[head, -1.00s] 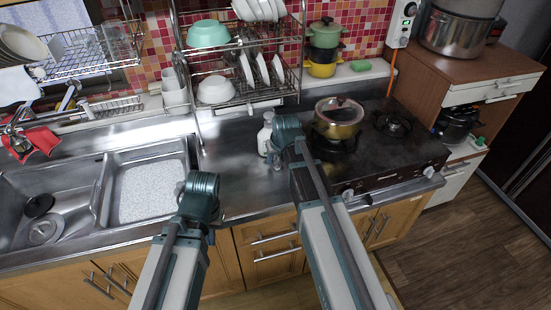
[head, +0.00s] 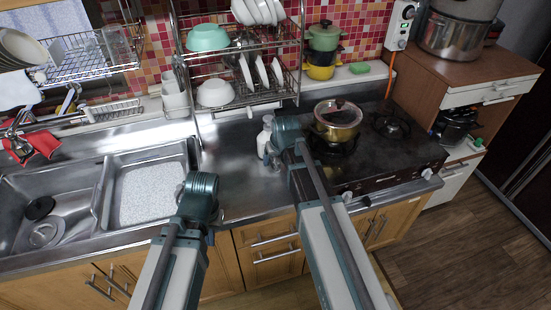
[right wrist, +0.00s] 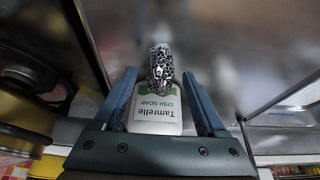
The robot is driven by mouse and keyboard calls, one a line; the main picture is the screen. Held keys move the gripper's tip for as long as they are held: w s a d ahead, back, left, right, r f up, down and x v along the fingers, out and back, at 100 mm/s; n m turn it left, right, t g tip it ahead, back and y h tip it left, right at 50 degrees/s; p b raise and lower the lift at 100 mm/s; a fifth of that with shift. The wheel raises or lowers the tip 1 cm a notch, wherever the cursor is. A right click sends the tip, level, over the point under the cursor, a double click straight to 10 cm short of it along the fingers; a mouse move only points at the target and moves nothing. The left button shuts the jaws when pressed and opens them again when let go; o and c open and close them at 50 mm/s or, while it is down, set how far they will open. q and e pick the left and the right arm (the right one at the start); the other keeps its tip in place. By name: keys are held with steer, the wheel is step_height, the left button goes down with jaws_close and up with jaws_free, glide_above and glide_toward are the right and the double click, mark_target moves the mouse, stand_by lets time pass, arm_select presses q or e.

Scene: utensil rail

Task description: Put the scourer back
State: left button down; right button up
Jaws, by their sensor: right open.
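A silvery wire-mesh scourer (right wrist: 160,68) shows in the right wrist view between the fingertips of my right gripper (right wrist: 159,76). The gripper is open, with a finger on either side. The scourer overlaps the white dish soap bottle (right wrist: 155,118), whose green label faces the camera; whether they touch I cannot tell. In the head view the bottle (head: 264,140) stands on the steel counter beside my right arm, and the scourer cannot be made out. My left arm's end (head: 200,195) is over the counter's front edge; its fingers are hidden.
The sink (head: 150,193) is at left, with a red cloth (head: 40,143) behind it. A dish rack (head: 250,95) stands at the back. A brass pot (head: 338,120) sits on the stove right of my right arm. A green sponge (head: 360,68) lies on the back ledge.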

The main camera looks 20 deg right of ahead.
steer(key=p+v, duration=0.9)
steer(key=v, duration=0.2)
steer(key=s+a+f+n+g, duration=0.1)
steer(key=s+a+g, duration=0.1)
steer(key=s+a, duration=0.4)
steer(key=s+a+n+g+h, duration=0.1)
steer(key=s+a+n+g, duration=0.1)
steer(key=s+a, duration=0.5)
steer(key=s+g, duration=0.1)
steer(key=s, duration=0.5)
steer(key=shift+a+f+h, duration=0.25)
steer(key=shift+f+h, duration=0.05)
steer(key=shift+f, duration=0.1)
